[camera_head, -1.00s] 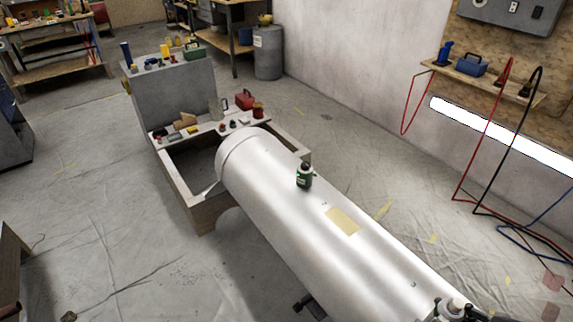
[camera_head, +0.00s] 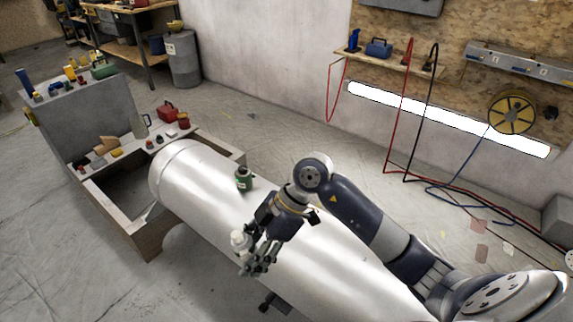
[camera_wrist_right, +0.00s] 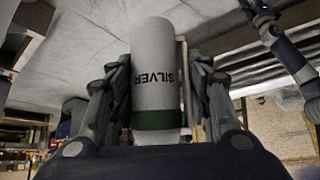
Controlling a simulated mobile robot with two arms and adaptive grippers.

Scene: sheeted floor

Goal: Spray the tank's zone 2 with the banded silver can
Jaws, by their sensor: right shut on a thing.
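My right gripper (camera_head: 258,257) is shut on a pale can with a dark green band. In the right wrist view the can (camera_wrist_right: 157,75) sits between the fingers and reads SILVER upside down. In the head view the can (camera_head: 240,240) is tilted above the tank. The tank (camera_head: 195,185) is a long pale metal cylinder lying on its side. No zone marks are readable. A jointed arm, seemingly my left, shows at the upper right of the wrist view; its gripper (camera_wrist_right: 258,12) is unclear.
A grey open-topped stand (camera_head: 124,195) with several small items adjoins the tank's far end. Hoses hang from a wall shelf (camera_head: 385,60) at the right. The sheeted floor left of the tank is largely clear.

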